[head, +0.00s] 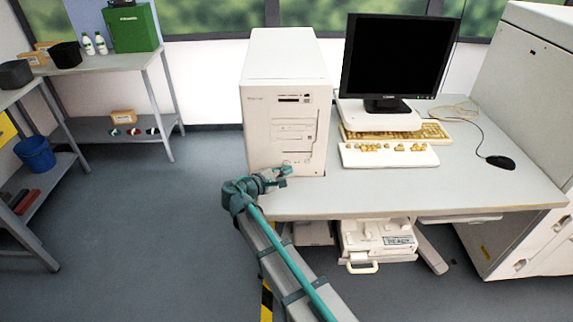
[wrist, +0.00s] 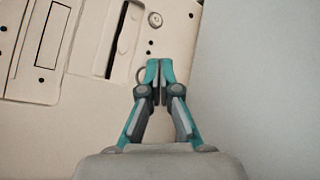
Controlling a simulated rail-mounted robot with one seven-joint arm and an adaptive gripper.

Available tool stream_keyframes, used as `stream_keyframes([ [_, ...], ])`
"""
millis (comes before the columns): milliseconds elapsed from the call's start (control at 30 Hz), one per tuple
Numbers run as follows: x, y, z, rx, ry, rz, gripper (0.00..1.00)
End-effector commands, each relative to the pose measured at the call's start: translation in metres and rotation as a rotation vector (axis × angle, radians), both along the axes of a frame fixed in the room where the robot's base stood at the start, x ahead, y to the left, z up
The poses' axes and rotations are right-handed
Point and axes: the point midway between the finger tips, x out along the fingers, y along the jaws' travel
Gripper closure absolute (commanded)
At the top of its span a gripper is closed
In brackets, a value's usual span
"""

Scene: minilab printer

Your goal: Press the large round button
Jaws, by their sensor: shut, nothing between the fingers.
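A beige computer tower (head: 284,110) stands upright at the left end of the desk. Its front panel (wrist: 95,95) fills the left of the wrist view. A ring-shaped outline (wrist: 141,75), which looks like a round button, lies just left of my fingertips and is partly hidden by them. A smaller round fitting (wrist: 155,19) and small dark dots are nearby. My gripper (head: 290,174) is at the lower front of the tower; in the wrist view my gripper (wrist: 160,72) is shut and empty. I cannot tell whether the fingertips touch the panel.
The desk (head: 480,185) holds a monitor (head: 397,55), keyboard (head: 390,155) and mouse (head: 500,162) to the right of the tower. A white device (head: 377,242) sits beneath the desk. Shelves (head: 100,60) stand at the left, with clear floor between.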

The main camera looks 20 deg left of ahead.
Motion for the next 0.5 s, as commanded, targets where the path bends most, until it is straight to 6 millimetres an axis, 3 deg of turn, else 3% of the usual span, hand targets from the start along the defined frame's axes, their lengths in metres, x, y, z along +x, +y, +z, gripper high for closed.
stream_keyframes([
  [500,0.0067,0.0027,0.0000,0.000,0.000,0.000,1.00],
])
